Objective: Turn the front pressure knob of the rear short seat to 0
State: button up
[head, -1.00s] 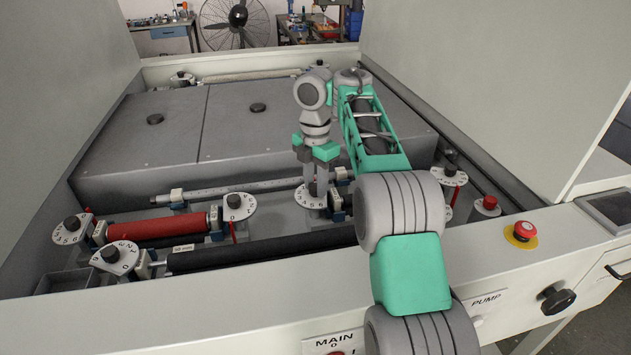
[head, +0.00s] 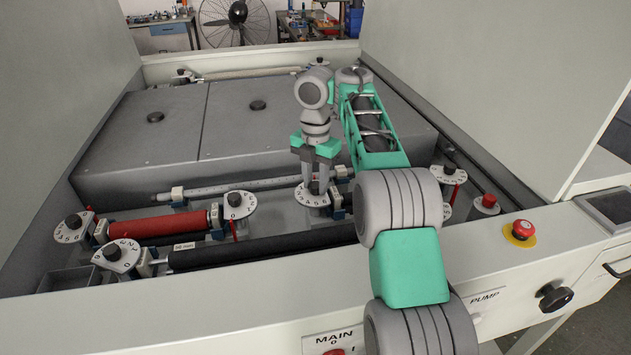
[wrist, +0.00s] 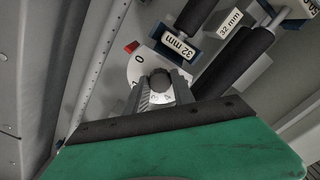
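A white numbered dial (wrist: 134,72) with a dark round knob (wrist: 160,79) lies under my gripper (wrist: 159,88) in the wrist view. The gripper's two fingers stand on either side of the knob and appear closed against it. The 0 on the dial is close to the red pointer (wrist: 131,47). In the head view my gripper (head: 315,182) points straight down at this dial (head: 311,199), right of the middle of the machine. The fingers hide part of the dial's face.
Other dials with dark knobs stand at the left (head: 72,226), centre (head: 239,204) and right (head: 449,174). A red roller (head: 158,227) and a black roller (head: 255,251) lie nearby. A large grey cover (head: 230,125) is behind. A red emergency button (head: 523,229) sits on the front panel.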

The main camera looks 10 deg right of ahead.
aim_at(315, 184)
jog(key=o, duration=0.5)
jog(key=shift+c, duration=0.2)
jog(key=shift+r, duration=0.1)
notch_tip(315, 184, up, 8)
jog(key=p, duration=0.6)
jog(key=shift+f, duration=0.2)
